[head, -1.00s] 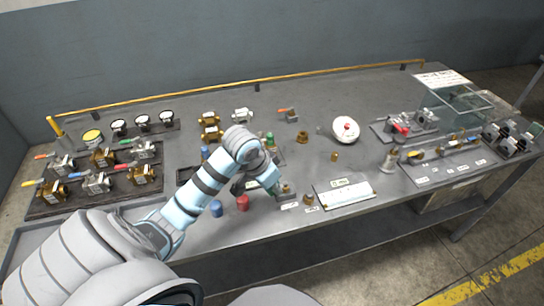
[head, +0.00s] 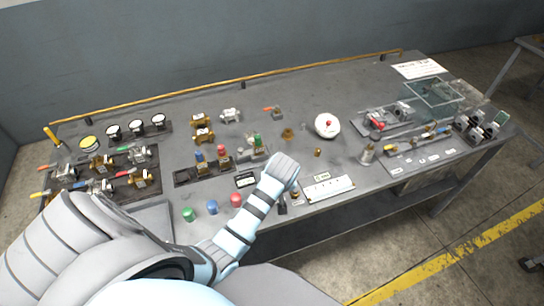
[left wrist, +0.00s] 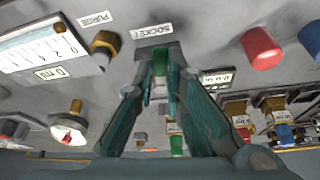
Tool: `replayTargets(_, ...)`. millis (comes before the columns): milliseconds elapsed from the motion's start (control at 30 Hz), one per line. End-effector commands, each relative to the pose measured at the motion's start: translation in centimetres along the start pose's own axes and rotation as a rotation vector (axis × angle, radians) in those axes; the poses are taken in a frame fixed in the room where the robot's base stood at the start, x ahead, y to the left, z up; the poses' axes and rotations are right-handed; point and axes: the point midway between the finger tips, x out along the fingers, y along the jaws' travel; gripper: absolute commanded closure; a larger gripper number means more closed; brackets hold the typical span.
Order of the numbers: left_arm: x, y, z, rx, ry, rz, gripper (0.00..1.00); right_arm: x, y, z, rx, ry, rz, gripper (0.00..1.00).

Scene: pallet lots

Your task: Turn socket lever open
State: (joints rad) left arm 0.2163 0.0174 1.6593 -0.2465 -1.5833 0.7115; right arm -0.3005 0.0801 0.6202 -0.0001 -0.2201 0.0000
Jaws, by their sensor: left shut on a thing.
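In the left wrist view the grey socket block (left wrist: 150,50) sits beside the white SOCKET label (left wrist: 151,30). In the head view my wrist covers most of the gripper and the lever. My right gripper is in neither view.
A brass purge fitting (left wrist: 105,44) stands close beside the socket. Red (head: 236,200), blue (head: 212,207) and green (head: 188,214) caps stand along the front edge. A white gauge panel (head: 329,188) lies to the right.

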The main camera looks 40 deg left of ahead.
Motion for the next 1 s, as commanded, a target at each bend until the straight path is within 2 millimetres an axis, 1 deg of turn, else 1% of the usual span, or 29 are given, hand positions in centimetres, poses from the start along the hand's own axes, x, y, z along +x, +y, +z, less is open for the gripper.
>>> replayTargets(200, -0.07, 0.67, -0.27, -0.122, 0.006, -0.048, 1.0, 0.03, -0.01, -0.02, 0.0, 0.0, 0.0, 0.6)
replayTargets(400, -0.05, 0.93, -0.36, -0.186, 0.007, -0.074, 1.0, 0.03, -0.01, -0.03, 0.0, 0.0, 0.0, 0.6)
replayTargets(933, -0.05, 1.04, -0.44, -0.212, 0.008, -0.083, 1.0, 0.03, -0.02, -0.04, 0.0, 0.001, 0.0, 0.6)
replayTargets(967, -0.06, 1.05, -0.45, -0.212, 0.008, -0.083, 0.87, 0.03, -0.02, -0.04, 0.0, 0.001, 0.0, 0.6)
replayTargets(1000, -0.06, 1.04, -0.44, -0.212, 0.008, -0.083, 0.81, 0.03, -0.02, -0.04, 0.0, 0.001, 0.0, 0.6)
